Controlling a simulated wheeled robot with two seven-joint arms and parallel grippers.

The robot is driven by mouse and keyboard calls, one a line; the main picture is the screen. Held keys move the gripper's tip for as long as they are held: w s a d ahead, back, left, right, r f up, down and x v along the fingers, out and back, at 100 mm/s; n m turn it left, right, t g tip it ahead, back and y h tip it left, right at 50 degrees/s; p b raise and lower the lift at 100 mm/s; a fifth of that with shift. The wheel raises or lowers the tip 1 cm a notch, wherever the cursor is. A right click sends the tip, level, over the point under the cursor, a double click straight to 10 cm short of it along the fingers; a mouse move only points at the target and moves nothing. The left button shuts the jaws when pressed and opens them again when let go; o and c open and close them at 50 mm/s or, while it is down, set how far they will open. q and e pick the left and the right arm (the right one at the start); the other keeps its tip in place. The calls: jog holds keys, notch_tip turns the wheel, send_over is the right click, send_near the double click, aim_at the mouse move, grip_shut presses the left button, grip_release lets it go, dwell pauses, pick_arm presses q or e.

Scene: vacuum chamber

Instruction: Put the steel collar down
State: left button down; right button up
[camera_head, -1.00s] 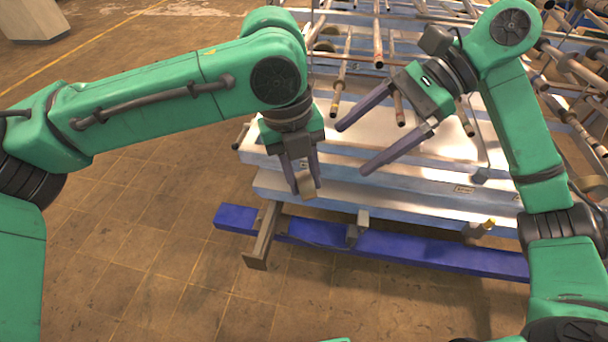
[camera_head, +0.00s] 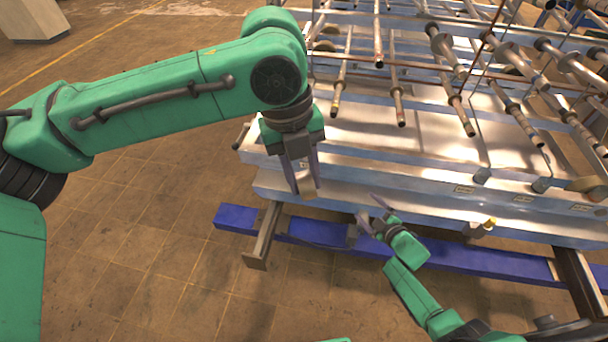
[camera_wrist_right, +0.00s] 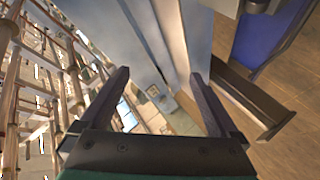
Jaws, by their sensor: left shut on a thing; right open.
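My left gripper (camera_head: 304,188) points down at the front left corner of the pale metal rack base. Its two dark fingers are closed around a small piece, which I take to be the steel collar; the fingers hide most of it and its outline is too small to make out. My right gripper (camera_head: 371,212) is open and empty, low in front of the base and to the right of the left gripper. In the right wrist view its fingers (camera_wrist_right: 160,80) are spread wide with nothing between them.
The rack's stepped metal base (camera_head: 420,190) spans the right, with several rods and rollers (camera_head: 450,90) above it. A blue beam (camera_head: 400,245) runs low along its front, with a steel leg (camera_head: 263,240) at the left. The tiled floor (camera_head: 160,250) at the left is clear.

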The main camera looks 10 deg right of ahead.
jog(key=s+d+f+m+g+h, duration=0.1)
jog(key=s+f+m+g+h, duration=0.35)
jog(key=s+f, duration=1.25)
pick_arm(q)
jog(key=a+f+n+t+y, duration=0.1)
jog(key=a+f+n, duration=0.9)
jog(key=n, duration=0.7)
jog(key=a+f+n+t+y, duration=0.1)
jog(key=a+f+n+y, duration=0.1)
jog(key=a+f+n, duration=0.8)
jog(key=s+a+n, duration=0.1)
jog(key=n, duration=0.6)
jog(key=shift+a+n, duration=0.15)
jog(key=shift+n, duration=0.15)
pick_arm(e)
jog(key=s+a+f+m+g, duration=0.1)
jog(key=s+f+m+g, duration=0.2)
jog(key=s, duration=0.9)
jog(key=s+a+f+m+g+y, duration=0.1)
jog(key=s+f+m+g, duration=0.2)
jog(key=s, duration=0.9)
notch_tip(320, 180, down, 2)
jog(key=shift+a+f+g, duration=0.1)
jog(key=shift+a+g, duration=0.15)
jog(key=shift+g, duration=0.6)
